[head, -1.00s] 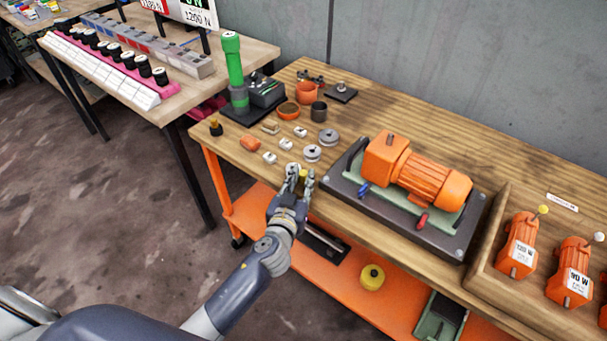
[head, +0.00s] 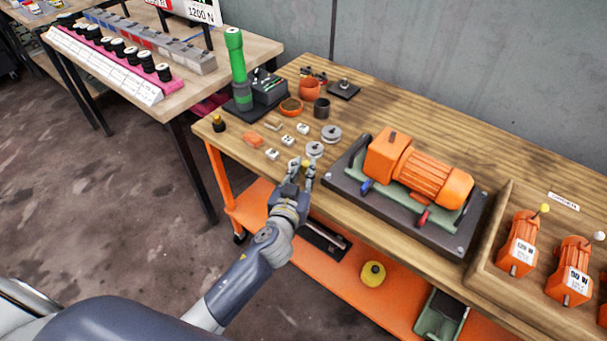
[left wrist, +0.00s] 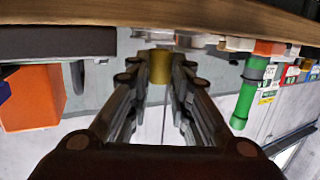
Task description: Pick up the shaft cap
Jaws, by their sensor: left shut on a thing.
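My left gripper (head: 301,170) is at the front edge of the wooden workbench, near the small loose parts. Its fingers are shut on a small brass-yellow cylinder, the shaft cap (left wrist: 159,66), which sits between the fingertips in the left wrist view. In the head view the fingers partly hide the cap (head: 306,165). The wrist view is upside down, with the bench top along its upper edge. My right gripper is not in view.
An orange motor (head: 420,175) stands on a dark base to the right. A green cylinder (head: 237,65) stands at the back left.

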